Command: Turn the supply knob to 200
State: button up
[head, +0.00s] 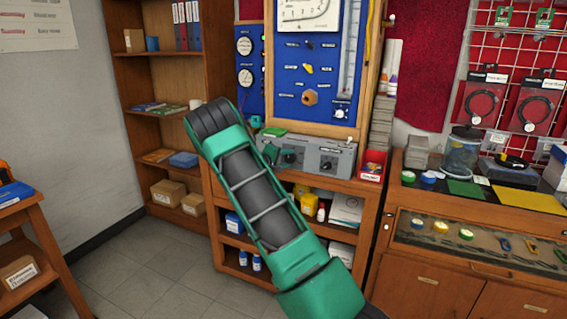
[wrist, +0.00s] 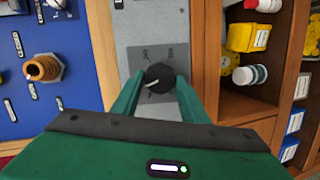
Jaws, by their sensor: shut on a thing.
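The grey supply box (head: 305,160) stands on the wooden counter below the blue test board. In the wrist view, a round black knob (wrist: 158,76) with a white pointer mark sits on the box's grey face (wrist: 150,30). The pointer is toward the lower left of that view; the small scale labels around it are too blurred to read. My green gripper (wrist: 157,84) is shut on this knob, one finger on each side. In the head view my gripper (head: 280,156) is at the left part of the box's front, and the held knob is hidden there. Another dark knob (head: 328,165) shows farther right.
The blue board (head: 290,75) above carries gauges, valves and a brass fitting (wrist: 43,68). Open shelves (head: 315,235) with bottles and boxes lie below the counter. A red bin (head: 372,166) stands right of the box. The floor at left is clear.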

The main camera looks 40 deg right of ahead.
jog(key=m, duration=0.3)
jog(key=m+y, duration=0.1)
jog(key=shift+s+d, duration=0.2)
jog(key=shift+s, duration=0.15)
jog(key=m, duration=0.3)
jog(key=shift+s+m+t+y, duration=0.1)
jog(key=shift+m+t+y, duration=0.2)
jog(key=m+t+y, duration=0.1)
jog(key=m, duration=0.5)
jog(key=shift+s, duration=0.15)
jog(key=m+t, duration=0.1)
jog(key=m, duration=0.4)
jog(key=shift+s+f+m+t, duration=0.1)
jog(key=shift+f+m+t, duration=0.05)
jog(key=shift+m+t, duration=0.2)
jog(key=m+t, duration=0.1)
jog(key=m, duration=0.4)
jog(key=shift+s+d+f+m+t, duration=0.1)
jog(key=shift+f+m+t, duration=0.05)
jog(key=shift+m+t, duration=0.15)
jog(key=o, duration=1.1)
